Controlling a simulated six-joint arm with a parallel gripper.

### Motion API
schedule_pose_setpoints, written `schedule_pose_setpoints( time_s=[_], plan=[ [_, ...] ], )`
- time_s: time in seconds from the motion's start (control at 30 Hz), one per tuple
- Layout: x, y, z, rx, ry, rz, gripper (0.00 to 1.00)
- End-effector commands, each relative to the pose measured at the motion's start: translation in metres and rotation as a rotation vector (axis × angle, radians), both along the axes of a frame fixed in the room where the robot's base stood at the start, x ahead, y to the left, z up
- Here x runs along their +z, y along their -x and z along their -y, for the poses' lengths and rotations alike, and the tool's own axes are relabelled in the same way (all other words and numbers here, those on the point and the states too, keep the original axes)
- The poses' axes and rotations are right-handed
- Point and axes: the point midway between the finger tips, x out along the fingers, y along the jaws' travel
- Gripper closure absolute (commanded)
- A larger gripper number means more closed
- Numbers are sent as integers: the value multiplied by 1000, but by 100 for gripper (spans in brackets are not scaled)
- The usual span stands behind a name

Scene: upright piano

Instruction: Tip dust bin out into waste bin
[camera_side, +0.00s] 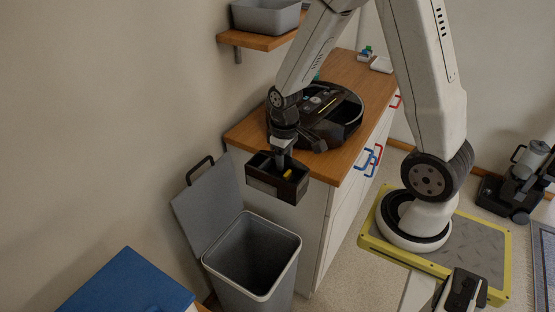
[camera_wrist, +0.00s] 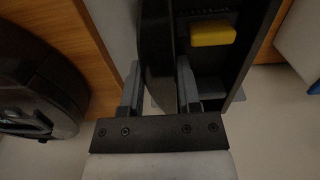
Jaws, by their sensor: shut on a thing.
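The dust bin (camera_side: 270,184) is a small black open-topped box with a yellow piece (camera_side: 288,174) showing at its top. My gripper (camera_side: 281,150) is shut on it and holds it off the cabinet's left end, above and a little right of the waste bin's mouth. It looks roughly level. In the wrist view the dust bin (camera_wrist: 240,70) lies between and beyond the fingers of my gripper (camera_wrist: 158,88), with the yellow piece (camera_wrist: 212,33) beside them. The waste bin (camera_side: 250,262) is grey, its lid (camera_side: 209,205) raised at the left. Its inside looks dark, and contents cannot be seen.
A wooden-topped cabinet (camera_side: 238,136) stands beside the waste bin, with a black robot vacuum (camera_side: 338,120) on top. A shelf (camera_side: 254,40) with a grey tub (camera_side: 266,17) hangs on the wall above. A blue box (camera_side: 128,285) stands at front left.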

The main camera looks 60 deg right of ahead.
Motion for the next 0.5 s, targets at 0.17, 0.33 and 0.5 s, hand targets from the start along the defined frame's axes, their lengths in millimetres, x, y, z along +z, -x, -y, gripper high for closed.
schedule_pose_setpoints(
  time_s=[0.17, 0.33, 0.5],
  plan=[
    [0, 0, -1, 1, 8, 0, 100],
    [0, 0, -3, 2, 32, -3, 100],
    [1, 0, -5, 3, 70, -4, 100]
  ],
)
